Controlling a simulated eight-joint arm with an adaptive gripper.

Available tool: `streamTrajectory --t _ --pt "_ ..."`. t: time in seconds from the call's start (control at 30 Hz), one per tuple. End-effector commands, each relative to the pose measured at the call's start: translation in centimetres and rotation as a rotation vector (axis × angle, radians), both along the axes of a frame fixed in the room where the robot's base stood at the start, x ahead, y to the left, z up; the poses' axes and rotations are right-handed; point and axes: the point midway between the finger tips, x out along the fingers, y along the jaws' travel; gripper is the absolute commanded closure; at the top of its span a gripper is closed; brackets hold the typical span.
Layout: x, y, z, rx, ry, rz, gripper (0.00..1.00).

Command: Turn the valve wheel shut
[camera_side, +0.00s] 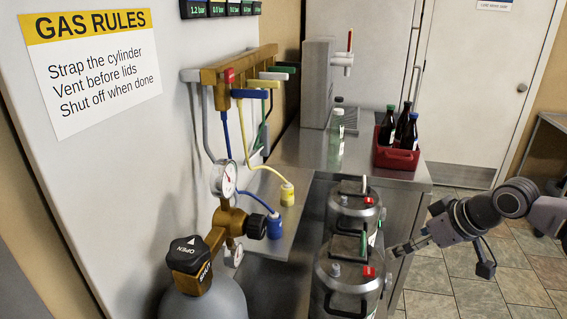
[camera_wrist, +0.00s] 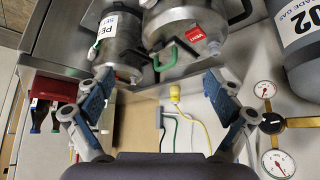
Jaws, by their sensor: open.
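The valve wheel (camera_side: 188,255) is a black knob marked OPEN and SHUT on top of the grey gas cylinder (camera_side: 205,300), at the lower left of the side view. My gripper (camera_side: 402,248) is at the right, beside the front steel keg and well apart from the wheel. In the wrist view my gripper (camera_wrist: 153,92) is open, with its blue-padded fingers spread and nothing between them. The cylinder (camera_wrist: 300,50) shows at the upper right there, but I cannot see the wheel in that view.
Two steel kegs (camera_side: 345,270) stand between my gripper and the cylinder. A brass regulator (camera_side: 232,222) with gauges (camera_side: 223,178) rises beside the wheel. Yellow and blue hoses (camera_side: 265,172) hang from the wall manifold. A red crate (camera_side: 395,155) holds dark bottles on the counter.

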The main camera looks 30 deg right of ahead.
Motion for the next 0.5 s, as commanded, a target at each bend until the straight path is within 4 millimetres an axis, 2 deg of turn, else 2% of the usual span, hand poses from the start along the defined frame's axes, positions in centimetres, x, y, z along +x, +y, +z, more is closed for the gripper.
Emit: streamTrajectory --t 0.07,0.17,0.27,0.5 --pt "0.0 0.0 0.0 0.003 0.001 0.0 0.2" --pt "0.3 0.7 0.1 0.046 0.01 -0.018 0.2" --pt "1.2 2.4 0.2 0.169 0.039 -0.073 0.2" --pt "4.3 9.9 1.2 0.653 0.223 -0.294 0.2"
